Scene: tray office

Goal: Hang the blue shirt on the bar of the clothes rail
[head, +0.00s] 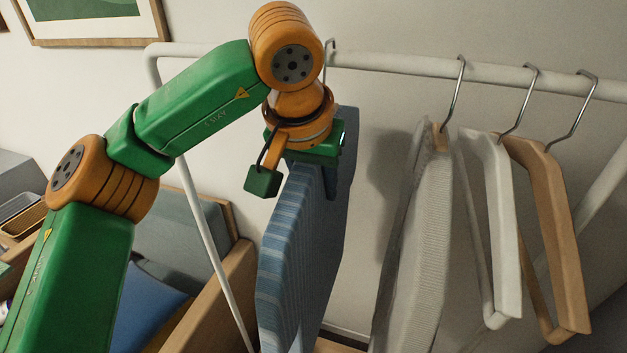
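The blue striped shirt (285,260) hangs upright below the white bar (400,65) of the clothes rail, at its left part. A thin metal hook (329,47) shows at the bar above the shirt, mostly hidden behind my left wrist. It looks to be over the bar, but its lower part and the hanger are hidden. My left gripper (328,180) points down at the shirt's top edge, with one green finger in front of the shirt's dark side. The other finger is hidden, so I cannot tell whether it is closed on the shirt. My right gripper is out of view.
A light grey knitted garment (420,240) hangs to the right of the shirt, with a gap between them. Further right hang an empty white hanger (503,220) and an empty wooden hanger (556,230). A sofa with a blue cushion (148,305) stands at lower left.

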